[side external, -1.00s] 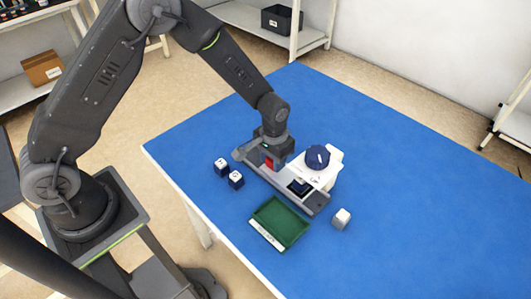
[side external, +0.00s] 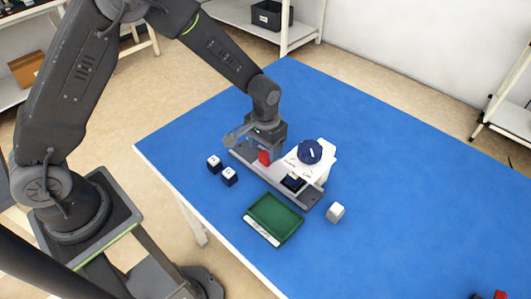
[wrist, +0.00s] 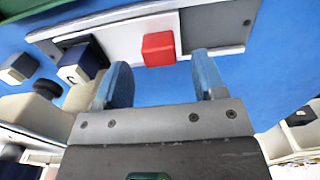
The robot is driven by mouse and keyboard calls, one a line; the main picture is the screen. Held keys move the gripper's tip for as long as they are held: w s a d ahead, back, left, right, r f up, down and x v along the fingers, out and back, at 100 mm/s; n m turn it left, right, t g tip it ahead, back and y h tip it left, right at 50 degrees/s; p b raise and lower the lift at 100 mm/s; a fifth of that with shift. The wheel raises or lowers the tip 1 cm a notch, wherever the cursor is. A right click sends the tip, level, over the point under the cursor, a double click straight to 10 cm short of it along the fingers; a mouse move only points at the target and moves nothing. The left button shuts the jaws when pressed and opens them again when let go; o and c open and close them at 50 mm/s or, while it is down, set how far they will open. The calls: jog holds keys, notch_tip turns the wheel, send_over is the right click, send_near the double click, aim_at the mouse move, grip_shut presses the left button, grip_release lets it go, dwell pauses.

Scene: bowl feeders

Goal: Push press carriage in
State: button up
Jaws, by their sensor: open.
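The press (side external: 309,152) is a white body with a dark blue round knob, standing over a long grey rail (side external: 312,196). In the side view, a dark blue piece (side external: 293,182) sits under its front. A red block (wrist: 158,48), which looks like the carriage handle, stands on a white plate (wrist: 110,45) over the rail in the wrist view. It also shows in the side view (side external: 265,158). My gripper (wrist: 162,82) is open and empty, its blue fingers spread wider than the red block. The block lies just beyond the fingertips in the picture; contact is not visible.
Two dark blue cubes with white tops (side external: 229,176) stand left of the rail. A green tray (side external: 259,231) lies in front, and a pale cube (side external: 335,212) is at the rail's right end.

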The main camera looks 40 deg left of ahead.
aim_at(266, 154)
notch_tip(266, 154, up, 10)
jog(key=shift+r, duration=0.25)
jog(key=shift+c, duration=0.2)
jog(key=shift+c, duration=0.8)
notch_tip(266, 154, down, 14)
jog(key=m, duration=1.8)
jog(key=shift+f, duration=0.15)
jog(key=shift+c, duration=0.4)
grip_shut()
jog(key=shift+d, duration=0.1)
